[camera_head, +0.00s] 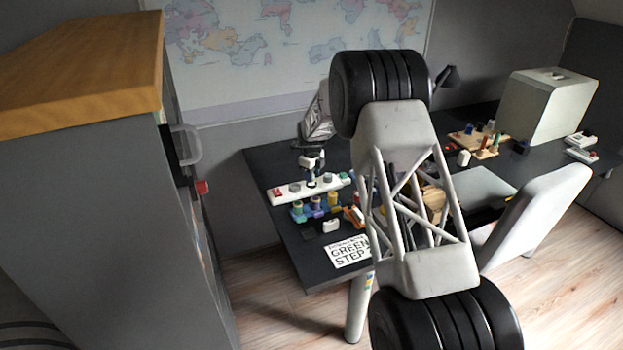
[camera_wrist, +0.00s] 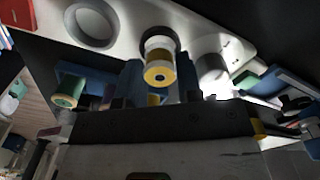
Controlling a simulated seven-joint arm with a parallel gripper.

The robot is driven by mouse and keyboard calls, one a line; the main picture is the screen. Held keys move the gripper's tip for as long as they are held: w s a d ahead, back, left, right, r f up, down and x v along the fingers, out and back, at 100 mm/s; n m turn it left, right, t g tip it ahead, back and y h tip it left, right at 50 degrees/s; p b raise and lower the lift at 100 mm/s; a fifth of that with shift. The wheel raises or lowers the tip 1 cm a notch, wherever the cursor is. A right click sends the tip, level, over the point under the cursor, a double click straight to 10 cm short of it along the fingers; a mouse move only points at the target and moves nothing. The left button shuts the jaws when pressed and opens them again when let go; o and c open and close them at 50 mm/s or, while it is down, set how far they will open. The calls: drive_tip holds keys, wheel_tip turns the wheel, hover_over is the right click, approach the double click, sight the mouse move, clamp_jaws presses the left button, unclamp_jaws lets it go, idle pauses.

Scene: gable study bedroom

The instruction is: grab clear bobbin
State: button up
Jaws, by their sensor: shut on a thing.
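In the wrist view a small bobbin (camera_wrist: 158,74) with a yellow end and a paler band sits between the two dark blue fingers of my gripper (camera_wrist: 158,88). The fingers are shut on it. I cannot tell from its look whether its body is clear. In the head view my gripper (camera_head: 312,178) points down over the white strip on the desk, and the bobbin is too small to make out there. A green spool (camera_wrist: 69,90) shows left of the fingers in the wrist view.
The white strip (camera_head: 281,193) lies under my gripper, with a grey cylinder (camera_wrist: 214,76) close to the fingers. Several coloured spools (camera_head: 317,204) stand in front of it. A "GREEN STEP" card (camera_head: 348,251) lies near the desk's front edge. A tall cabinet (camera_head: 95,190) stands left.

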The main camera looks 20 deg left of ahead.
drive_tip(key=shift+s+d+r, duration=0.1)
drive_tip(key=shift+r, duration=0.8)
drive_tip(key=s+d+r, duration=0.1)
drive_tip(key=s+d, duration=0.7)
drive_tip(key=s, duration=0.5)
drive_tip(key=shift+s+d+r, duration=0.15)
drive_tip(key=shift+s+d, duration=0.05)
drive_tip(key=shift+d, duration=0.05)
